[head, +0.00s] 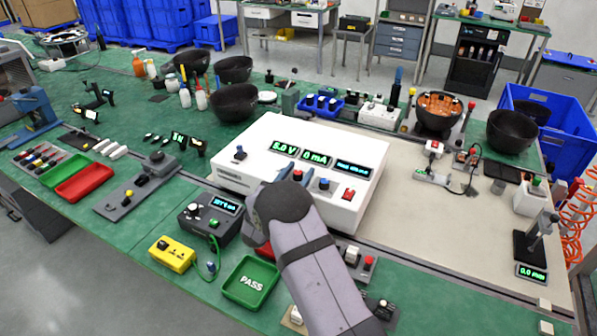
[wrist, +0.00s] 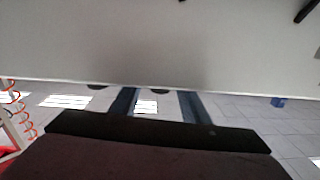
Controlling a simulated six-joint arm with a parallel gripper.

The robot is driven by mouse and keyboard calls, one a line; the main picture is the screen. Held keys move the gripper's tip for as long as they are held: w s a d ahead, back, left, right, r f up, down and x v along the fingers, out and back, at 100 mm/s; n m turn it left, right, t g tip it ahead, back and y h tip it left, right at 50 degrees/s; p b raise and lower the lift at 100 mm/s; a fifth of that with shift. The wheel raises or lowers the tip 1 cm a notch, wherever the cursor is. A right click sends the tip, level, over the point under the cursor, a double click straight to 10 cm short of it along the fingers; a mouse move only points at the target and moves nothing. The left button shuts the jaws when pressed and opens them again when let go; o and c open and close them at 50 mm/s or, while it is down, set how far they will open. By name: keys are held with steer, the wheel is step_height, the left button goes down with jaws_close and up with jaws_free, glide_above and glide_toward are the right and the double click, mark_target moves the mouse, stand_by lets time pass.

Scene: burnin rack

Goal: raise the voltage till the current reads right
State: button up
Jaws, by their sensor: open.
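The white power supply (head: 270,140) stands mid-bench in the head view. Its displays read 5.0 V (head: 284,147) and 0 mA (head: 316,157); a third display (head: 352,167) is too small to read surely. A black knob (head: 239,154) is at its left. A red knob (head: 297,174), a blue-and-black knob (head: 323,184) and a red switch (head: 348,194) are at its right. My arm covers part of its front.
A black box with a lit display (head: 226,204), a yellow box (head: 172,254) and a green PASS tray (head: 250,283) lie left of my arm. A blue crate (head: 560,125) stands far right. The beige mat (head: 430,225) right of the supply has free room.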

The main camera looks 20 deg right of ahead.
steer(key=c, duration=1.1)
steer(key=shift+o, duration=0.4)
steer(key=shift+f+m+h+b, duration=0.1)
steer(key=shift+m+h+b, duration=0.2)
steer(key=shift+b, duration=0.15)
steer(key=shift+m+g+h+b, duration=0.4)
steer(key=shift+m+g+h, duration=0.1)
steer(key=shift+g, duration=0.3)
steer(key=o, duration=1)
